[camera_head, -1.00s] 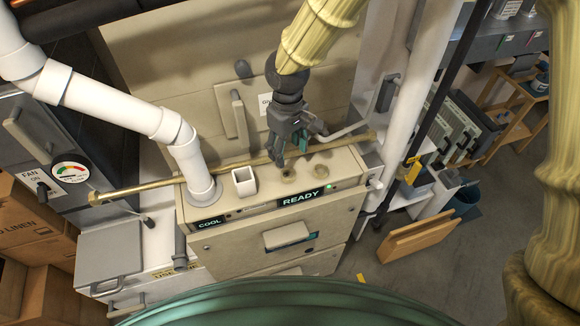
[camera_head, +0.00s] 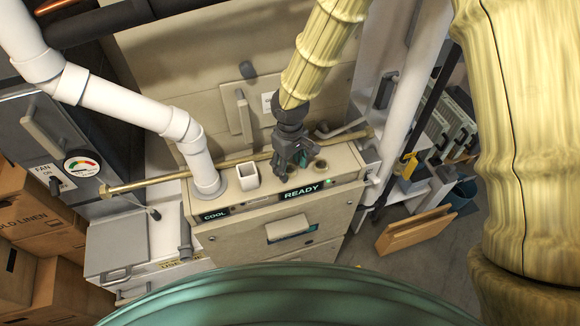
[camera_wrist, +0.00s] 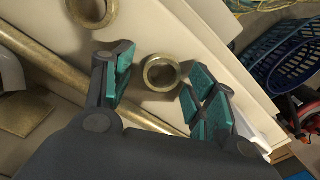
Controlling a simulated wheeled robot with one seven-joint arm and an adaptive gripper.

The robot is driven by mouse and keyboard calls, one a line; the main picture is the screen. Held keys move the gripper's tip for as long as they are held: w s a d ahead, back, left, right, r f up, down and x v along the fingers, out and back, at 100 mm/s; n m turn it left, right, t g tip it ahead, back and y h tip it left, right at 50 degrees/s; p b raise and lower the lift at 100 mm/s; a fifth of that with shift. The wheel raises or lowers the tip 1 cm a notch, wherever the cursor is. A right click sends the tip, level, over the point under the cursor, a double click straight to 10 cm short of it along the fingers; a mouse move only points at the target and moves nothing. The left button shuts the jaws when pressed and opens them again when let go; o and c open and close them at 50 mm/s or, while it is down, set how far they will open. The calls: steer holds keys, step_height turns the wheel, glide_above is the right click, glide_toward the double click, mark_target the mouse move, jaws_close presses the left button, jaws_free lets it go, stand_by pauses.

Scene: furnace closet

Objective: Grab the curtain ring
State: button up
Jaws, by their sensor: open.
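Two brass-coloured curtain rings lie on the beige top of the furnace box (camera_head: 342,158). In the wrist view one ring (camera_wrist: 148,84) is between the fingertips, apart from both pads, and the other ring (camera_wrist: 78,16) lies beyond, at the top left. In the head view one ring (camera_head: 320,166) shows just right of the fingers; the other is largely hidden by my gripper. My gripper (camera_head: 290,170) points down over the box top, open and empty. Its teal pads also show in the wrist view (camera_wrist: 158,78).
A brass rod (camera_head: 150,184) runs along the back of the box top, close behind my gripper. A white square cup (camera_head: 247,177) and a white pipe (camera_head: 200,170) stand to the left. A white vertical pipe (camera_head: 425,90) rises on the right.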

steer(key=shift+s, duration=0.2)
steer(key=shift+w+f, duration=0.1)
steer(key=c, duration=0.9)
steer(key=shift+o, duration=0.2)
